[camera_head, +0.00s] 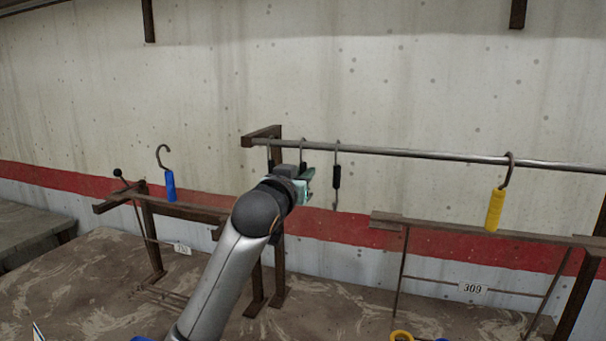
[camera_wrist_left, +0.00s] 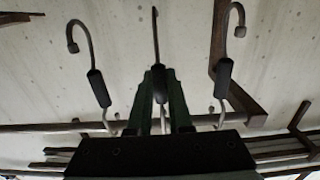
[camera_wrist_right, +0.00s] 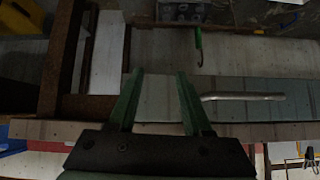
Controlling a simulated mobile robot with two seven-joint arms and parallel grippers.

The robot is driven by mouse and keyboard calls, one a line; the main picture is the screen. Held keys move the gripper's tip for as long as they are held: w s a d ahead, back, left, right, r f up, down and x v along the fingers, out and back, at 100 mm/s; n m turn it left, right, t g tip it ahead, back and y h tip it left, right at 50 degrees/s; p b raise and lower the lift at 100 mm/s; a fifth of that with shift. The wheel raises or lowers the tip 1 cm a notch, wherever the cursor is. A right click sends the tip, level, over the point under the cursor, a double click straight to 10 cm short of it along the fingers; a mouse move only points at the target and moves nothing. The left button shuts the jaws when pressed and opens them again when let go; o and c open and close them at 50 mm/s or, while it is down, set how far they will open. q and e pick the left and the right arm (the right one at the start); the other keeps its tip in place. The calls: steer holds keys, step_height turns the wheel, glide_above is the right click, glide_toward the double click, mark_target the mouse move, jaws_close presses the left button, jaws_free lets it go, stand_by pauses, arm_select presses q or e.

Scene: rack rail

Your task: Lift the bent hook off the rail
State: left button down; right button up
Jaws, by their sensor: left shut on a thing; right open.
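Three dark hooks with black grips hang in a row on the metal rail (camera_head: 420,154) in the head view. My left gripper (camera_head: 308,178) is at the middle hook (camera_head: 303,158). In the left wrist view, which looks upside down, the gripper's fingers are shut on this middle hook (camera_wrist_left: 156,40), and its free end shows nearly edge-on. The other two, a left hook (camera_wrist_left: 97,88) and a right hook (camera_wrist_left: 222,78), show their curves sideways. I cannot tell which hook is bent. My right gripper (camera_wrist_right: 160,85) is open and empty in the right wrist view.
A rusty post (camera_wrist_left: 218,40) stands close beside the hooks at the rail's end. A yellow-handled hook (camera_head: 495,208) hangs farther right on the rail. A blue-handled hook (camera_head: 170,185) is at the left. A low frame (camera_head: 480,238) stands at the right.

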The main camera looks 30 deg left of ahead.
stand_by(0.4)
arm_select(q)
steer(key=shift+r, duration=1.05)
steer(key=v, duration=0.9)
steer(key=shift+f, duration=0.2)
